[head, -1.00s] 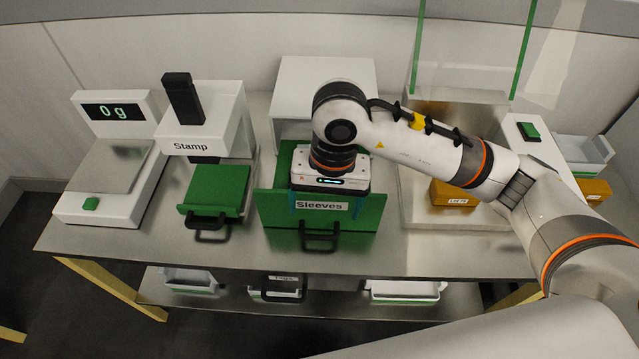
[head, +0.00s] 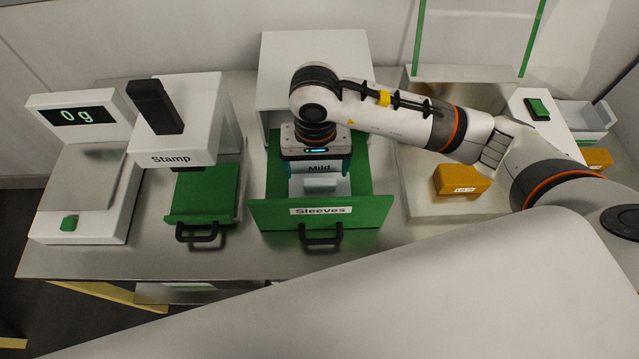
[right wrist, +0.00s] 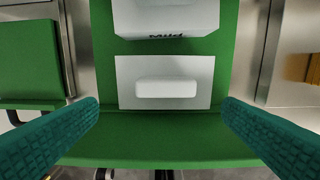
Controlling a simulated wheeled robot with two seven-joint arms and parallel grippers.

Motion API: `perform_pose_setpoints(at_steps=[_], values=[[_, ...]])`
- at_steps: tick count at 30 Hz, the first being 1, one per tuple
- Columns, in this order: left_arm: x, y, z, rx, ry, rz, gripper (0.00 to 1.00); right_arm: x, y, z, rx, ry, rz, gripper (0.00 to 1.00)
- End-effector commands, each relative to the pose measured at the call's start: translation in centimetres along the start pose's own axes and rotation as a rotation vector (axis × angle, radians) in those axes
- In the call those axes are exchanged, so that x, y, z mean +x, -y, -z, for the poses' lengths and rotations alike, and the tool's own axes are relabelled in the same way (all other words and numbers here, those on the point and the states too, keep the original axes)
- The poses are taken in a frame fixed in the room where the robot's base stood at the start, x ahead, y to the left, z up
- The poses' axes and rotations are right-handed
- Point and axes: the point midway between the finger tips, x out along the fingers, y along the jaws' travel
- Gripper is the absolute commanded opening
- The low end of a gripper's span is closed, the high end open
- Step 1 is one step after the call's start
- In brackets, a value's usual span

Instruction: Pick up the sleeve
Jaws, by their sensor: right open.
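The green drawer labelled Sleeves (head: 270,214) is open. In it is a white sleeve stack marked Mild (head: 319,167), which also shows in the right wrist view (right wrist: 165,17). In front of it lies a flat white piece with a rounded raised block (right wrist: 166,89), also seen in the head view (head: 320,186). My right gripper (head: 317,172) points down over the drawer, open and empty. In the right wrist view its teal fingertips (right wrist: 160,106) stand wide apart, either side of the white pieces. Whether they touch anything cannot be told. My left gripper is not in view.
Left of the drawer are the Stamp press (head: 183,158) with a green tray (head: 205,190) and a scale (head: 85,185) reading 0 g. Orange blocks (head: 461,180) lie to the right. A white housing (head: 315,50) stands behind the drawer.

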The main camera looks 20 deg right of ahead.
Motion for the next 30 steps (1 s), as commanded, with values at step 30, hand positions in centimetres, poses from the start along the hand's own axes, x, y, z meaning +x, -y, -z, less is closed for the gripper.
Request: perform_pose_setpoints(at_steps=[30], values=[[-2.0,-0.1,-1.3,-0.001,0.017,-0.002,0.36,6.1,0.8,-0.4,-0.001,0.002,0.0,0.55]])
